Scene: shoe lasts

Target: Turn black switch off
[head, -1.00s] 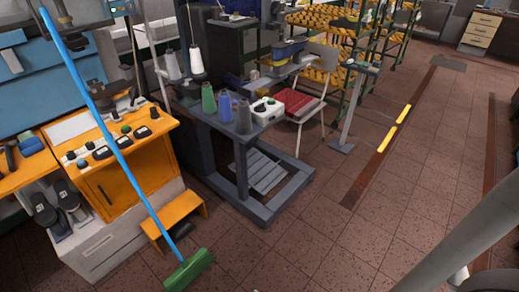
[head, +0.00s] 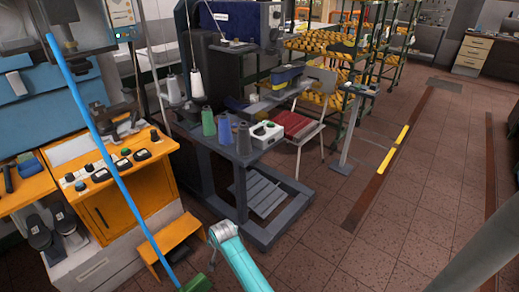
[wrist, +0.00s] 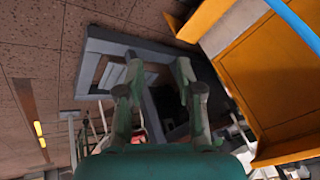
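An orange control cabinet (head: 115,205) stands at the left in the head view. Its sloped top carries several small black switches and knobs, such as one black switch (head: 142,155) near its right edge. I cannot tell which one the task names. A white box (head: 263,136) with a green button and a dark one sits on the grey machine table. My gripper (wrist: 158,72) is open and empty in the wrist view, its fingers apart over the floor and the grey machine base. The cabinet's orange side (wrist: 270,75) lies to its right. It touches no switch.
A blue-handled broom (head: 110,140) leans in front of the cabinet. A small orange step (head: 170,245) stands at its foot. Spools (head: 225,130) line the grey table (head: 235,175). The tiled floor at right is open.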

